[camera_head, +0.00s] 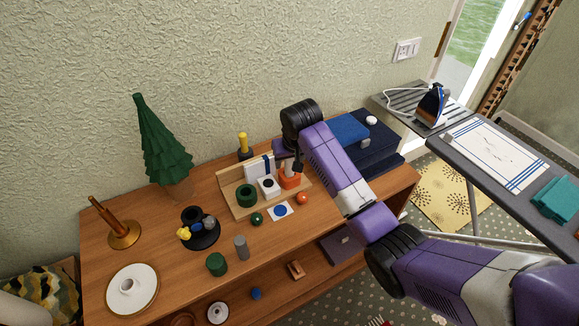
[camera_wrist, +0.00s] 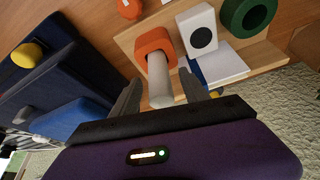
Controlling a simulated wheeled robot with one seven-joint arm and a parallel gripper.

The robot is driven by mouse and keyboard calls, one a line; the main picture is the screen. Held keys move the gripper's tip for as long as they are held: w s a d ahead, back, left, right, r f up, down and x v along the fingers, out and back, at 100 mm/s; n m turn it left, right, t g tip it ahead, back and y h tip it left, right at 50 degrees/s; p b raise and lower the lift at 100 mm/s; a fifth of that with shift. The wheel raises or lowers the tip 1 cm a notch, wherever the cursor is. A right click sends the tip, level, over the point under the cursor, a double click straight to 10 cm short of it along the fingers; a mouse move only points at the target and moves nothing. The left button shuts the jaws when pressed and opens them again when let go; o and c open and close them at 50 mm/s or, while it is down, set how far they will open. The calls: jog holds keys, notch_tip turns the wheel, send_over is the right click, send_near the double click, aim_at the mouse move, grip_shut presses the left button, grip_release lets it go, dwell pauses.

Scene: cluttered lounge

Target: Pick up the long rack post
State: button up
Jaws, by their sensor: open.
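A long pale grey post (camera_wrist: 161,82) stands out of an orange block (camera_wrist: 154,42), seen in the wrist view; I take it as the long rack post. In the head view the orange block (camera_head: 290,178) sits at the right end of a wooden rack (camera_head: 240,210), and my gripper largely hides the post. My gripper (camera_wrist: 160,78) is open, with one finger on each side of the post. Whether the fingers touch it I cannot tell. In the head view my gripper (camera_head: 296,164) is just above the orange block.
A white block (camera_head: 267,187) and a green ring (camera_head: 246,195) stand beside the orange block on the rack. A yellow-topped post (camera_head: 243,143) is behind. Dark blue folded cloth (camera_head: 375,150) lies to the right. A grey cylinder (camera_head: 241,247) stands in front.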

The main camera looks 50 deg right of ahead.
jog(key=shift+x, duration=1.1)
grip_shut()
jog(key=shift+r, duration=0.1)
